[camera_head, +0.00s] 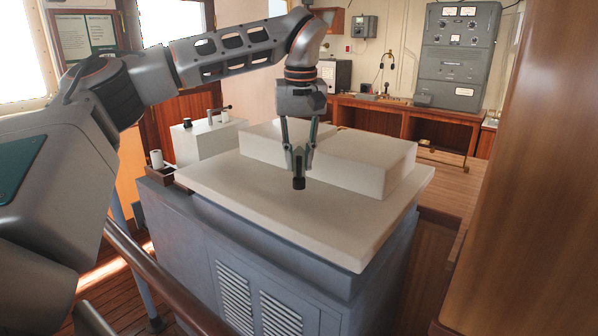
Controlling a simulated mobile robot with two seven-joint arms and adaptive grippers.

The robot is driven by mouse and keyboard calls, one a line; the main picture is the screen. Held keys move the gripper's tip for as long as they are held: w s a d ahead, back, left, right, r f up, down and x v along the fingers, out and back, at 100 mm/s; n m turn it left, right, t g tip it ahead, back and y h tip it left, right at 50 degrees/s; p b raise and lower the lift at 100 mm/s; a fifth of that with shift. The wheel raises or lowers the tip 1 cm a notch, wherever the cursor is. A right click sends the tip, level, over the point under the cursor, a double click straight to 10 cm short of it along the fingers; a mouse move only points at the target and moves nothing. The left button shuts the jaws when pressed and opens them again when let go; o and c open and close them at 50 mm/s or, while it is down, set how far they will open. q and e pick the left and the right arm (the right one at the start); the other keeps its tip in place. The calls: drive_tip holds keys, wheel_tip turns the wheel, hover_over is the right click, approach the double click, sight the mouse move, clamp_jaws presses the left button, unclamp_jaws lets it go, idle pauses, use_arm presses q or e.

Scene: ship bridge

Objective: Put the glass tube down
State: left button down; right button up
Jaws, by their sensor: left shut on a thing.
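My left gripper (299,158) points down over the pale top of the grey console (250,205). It is shut on the glass tube (299,183); only a dark, cap-like lower end shows clearly below the fingertips. The rest of the tube is hidden between the fingers or too small to make out. The dark end appears close to the console top; I cannot tell whether it touches. My right gripper is not in view.
A raised pale block (365,163) stands on the console just right of and behind the gripper. A white box (205,140) with a lever stands at the left end. The console top in front is clear. A brown rail (165,280) runs along the near left.

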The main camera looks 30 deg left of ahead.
use_arm(q)
wheel_tip(320, 180, up, 7)
drive_tip(key=shift+f, duration=0.2)
